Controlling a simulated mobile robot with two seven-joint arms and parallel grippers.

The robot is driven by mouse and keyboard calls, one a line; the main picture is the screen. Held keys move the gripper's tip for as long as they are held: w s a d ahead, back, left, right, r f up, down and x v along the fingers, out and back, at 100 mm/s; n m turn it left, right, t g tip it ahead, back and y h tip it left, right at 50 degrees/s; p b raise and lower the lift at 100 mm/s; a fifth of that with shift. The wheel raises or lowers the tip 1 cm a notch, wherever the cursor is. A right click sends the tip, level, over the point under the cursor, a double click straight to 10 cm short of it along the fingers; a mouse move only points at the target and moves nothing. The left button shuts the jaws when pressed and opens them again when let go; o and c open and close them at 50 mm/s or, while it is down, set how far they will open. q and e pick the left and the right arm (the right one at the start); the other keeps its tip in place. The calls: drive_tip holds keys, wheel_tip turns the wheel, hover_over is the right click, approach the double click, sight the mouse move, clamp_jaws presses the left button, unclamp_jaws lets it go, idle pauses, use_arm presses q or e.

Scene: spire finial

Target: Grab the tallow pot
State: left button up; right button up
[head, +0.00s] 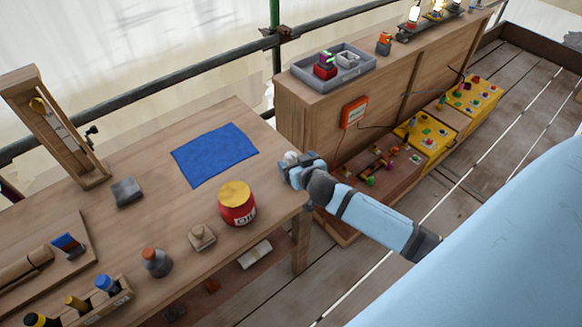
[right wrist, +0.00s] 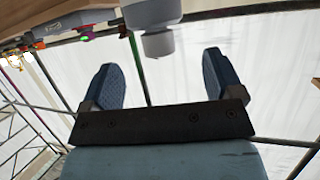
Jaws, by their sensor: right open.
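The thing that best fits the tallow pot is a round red pot with a yellow top (head: 236,203), upright near the table's right edge in the head view. My left gripper is not in view.
A blue cloth (head: 214,154) lies behind the pot. A small wooden block (head: 201,238), a grey bottle (head: 156,262) and a grey block (head: 127,191) stand nearby. A wooden cabinet (head: 300,105) carries a grey tray (head: 301,75). Scaffold rails run behind the table.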

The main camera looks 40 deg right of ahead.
sight(293, 160)
drive_tip(key=p+x, duration=0.1)
drive_tip(key=x, duration=0.4)
drive_tip(key=shift+f, duration=0.1)
drive_tip(key=shift+s, duration=0.1)
drive_tip(key=c, duration=1.3)
